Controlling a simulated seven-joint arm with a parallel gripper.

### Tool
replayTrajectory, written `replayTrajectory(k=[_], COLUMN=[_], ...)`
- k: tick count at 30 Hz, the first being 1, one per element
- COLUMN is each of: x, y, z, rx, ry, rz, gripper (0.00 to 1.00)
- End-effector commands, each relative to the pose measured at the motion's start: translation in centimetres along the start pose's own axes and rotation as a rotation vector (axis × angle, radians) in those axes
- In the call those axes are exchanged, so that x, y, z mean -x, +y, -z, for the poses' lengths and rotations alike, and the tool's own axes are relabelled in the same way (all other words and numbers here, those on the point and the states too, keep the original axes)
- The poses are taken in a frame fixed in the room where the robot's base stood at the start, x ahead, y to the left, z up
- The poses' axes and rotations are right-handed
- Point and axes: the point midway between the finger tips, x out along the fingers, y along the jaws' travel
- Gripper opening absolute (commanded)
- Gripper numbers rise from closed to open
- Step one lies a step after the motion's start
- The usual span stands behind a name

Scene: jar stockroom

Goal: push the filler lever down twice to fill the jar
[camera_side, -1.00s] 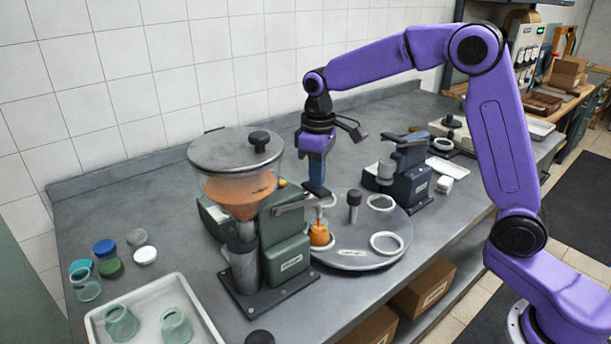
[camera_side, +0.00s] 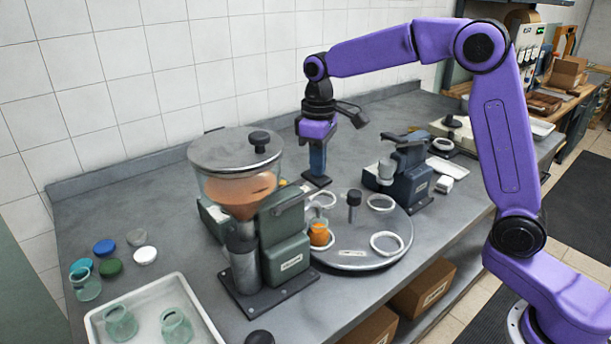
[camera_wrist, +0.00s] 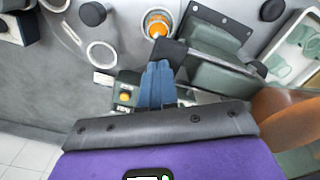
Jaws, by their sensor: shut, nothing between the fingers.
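The filler is a green machine (camera_side: 284,240) with a clear hopper (camera_side: 238,188) of orange contents under a grey lid. Its lever (camera_side: 288,198) slopes upward toward my gripper in the side view; a dark bar, apparently the lever, also shows in the wrist view (camera_wrist: 205,62). A glass jar (camera_side: 319,235) with orange filling in its lower part stands in a ring of the turntable beside the filler; its orange filling shows in the wrist view (camera_wrist: 157,26). My gripper (camera_side: 317,181) is shut and empty, fingers pointing down, by the lever's free end. I cannot tell whether they touch.
The round turntable (camera_side: 352,254) carries empty white rings and a dark central knob. A dark blue machine (camera_side: 408,180) stands behind it. A white tray (camera_side: 150,300) with glass jars and several loose lids lie at left. A small box with an orange button (camera_wrist: 125,96) sits near my fingers.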

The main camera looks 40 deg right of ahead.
Motion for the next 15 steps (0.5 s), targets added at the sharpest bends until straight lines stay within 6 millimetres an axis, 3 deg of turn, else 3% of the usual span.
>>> replayTrajectory(k=[15], x=[3.1], y=[0.0], z=[0.0], rx=[0.001], ry=[0.002], rz=[0.000], gripper=[0.00])
